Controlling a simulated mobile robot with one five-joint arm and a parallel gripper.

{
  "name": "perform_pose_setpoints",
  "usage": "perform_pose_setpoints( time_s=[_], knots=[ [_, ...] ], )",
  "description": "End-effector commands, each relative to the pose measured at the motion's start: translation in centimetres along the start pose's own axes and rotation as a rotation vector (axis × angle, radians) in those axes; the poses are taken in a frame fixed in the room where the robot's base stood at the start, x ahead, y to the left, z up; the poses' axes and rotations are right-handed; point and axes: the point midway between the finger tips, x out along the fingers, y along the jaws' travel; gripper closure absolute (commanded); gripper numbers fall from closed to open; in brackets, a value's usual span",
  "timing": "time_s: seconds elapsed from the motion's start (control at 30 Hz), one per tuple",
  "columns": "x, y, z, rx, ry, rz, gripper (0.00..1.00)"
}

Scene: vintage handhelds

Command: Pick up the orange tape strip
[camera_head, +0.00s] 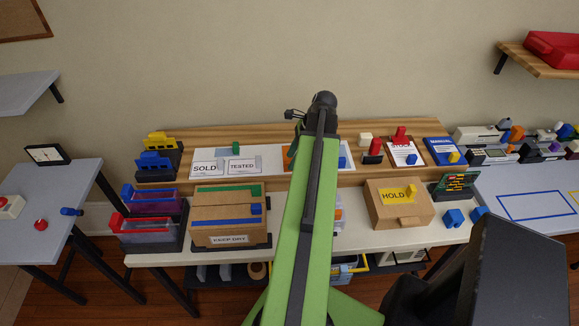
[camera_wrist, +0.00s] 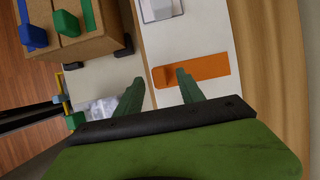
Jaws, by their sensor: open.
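The orange tape strip (camera_wrist: 208,69) lies flat on a pale surface in the wrist view, just beyond my fingertips. A small raised orange tab appears near its left end. My gripper (camera_wrist: 160,76) is open and empty, with two green fingers apart. The right fingertip overlaps the strip in the picture, and the strip's left end shows between the fingers. I cannot tell the height of the fingers above it. In the head view my green arm hides the gripper and most of that area.
A cardboard box with blue and green pieces (camera_wrist: 97,38) stands at upper left in the wrist view. A wooden ledge (camera_wrist: 265,60) runs along the right. In the head view, a KEEP DRY box (camera_head: 225,222) stands left of my arm and a HOLD box (camera_head: 400,207) right.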

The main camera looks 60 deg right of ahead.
Motion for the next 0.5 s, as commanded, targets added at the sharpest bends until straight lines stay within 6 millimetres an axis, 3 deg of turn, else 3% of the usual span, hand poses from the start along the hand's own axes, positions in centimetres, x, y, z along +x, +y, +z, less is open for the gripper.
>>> perform_pose_setpoints(
  time_s=[0.03,0.1,0.37,0.5],
  knots=[
    [1.8,-0.1,-0.2,-0.001,0.0,0.001,0.55],
    [2.7,0.0,-0.2,0.0,0.0,0.001,0.55],
    [2.6,-0.1,0.1,0.0,0.0,0.0,0.56],
    [2.5,-0.1,0.1,0.0,0.0,0.0,0.74]
  ],
)
